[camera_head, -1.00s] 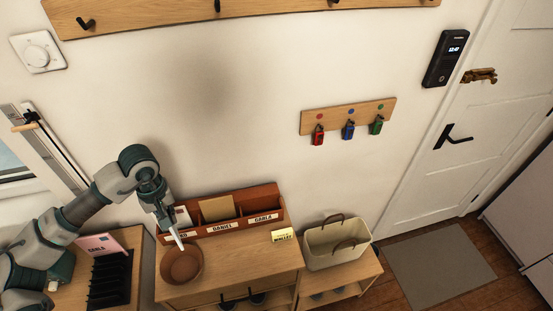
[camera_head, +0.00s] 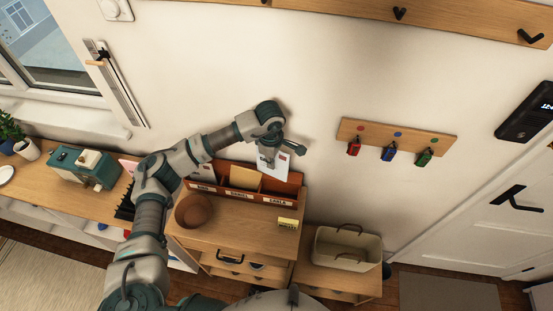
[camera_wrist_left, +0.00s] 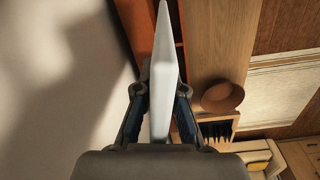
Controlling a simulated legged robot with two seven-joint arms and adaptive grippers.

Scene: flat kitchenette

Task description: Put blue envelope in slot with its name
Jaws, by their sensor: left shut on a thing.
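My left gripper (camera_head: 272,142) is shut on a pale envelope (camera_head: 270,163), which hangs down from its fingers. In the wrist view the envelope (camera_wrist_left: 163,60) stands edge-on between the fingers (camera_wrist_left: 160,98). It looks whitish, with no clear blue, and its name cannot be read. It is in front of the wall, over the right part of the wooden letter sorter (camera_head: 232,190). The sorter's middle label reads DANIEL and its right label CARLA; the left label is unclear. Whether the envelope's lower edge is inside a slot cannot be told. My right gripper is not in view.
A tan envelope (camera_head: 245,178) stands in the middle slot and a whitish one (camera_head: 203,170) in the left. A brown bowl (camera_head: 194,210) and a yellow note (camera_head: 287,223) lie in front. A cream basket (camera_head: 347,249) stands right. Key hooks (camera_head: 397,137) are on the wall.

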